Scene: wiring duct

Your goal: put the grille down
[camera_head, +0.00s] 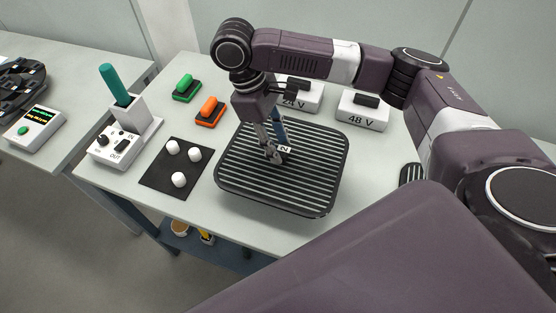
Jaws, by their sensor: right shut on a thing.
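The grille (240,180) is a dark, rounded, roughly square panel with light slats, in the middle of the head view over the pale table. My right gripper (276,154) reaches down onto its middle and is shut on it, beside a small white label (285,149). The grille looks roughly level. I cannot tell whether its underside touches the table. My left gripper is not in view.
Left of the grille is a black mat (158,181) with three white knobs. Behind are an orange-topped block (210,110), a green-topped block (187,88) and a 48 V box (362,112). A small slatted dark piece (410,173) lies right.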

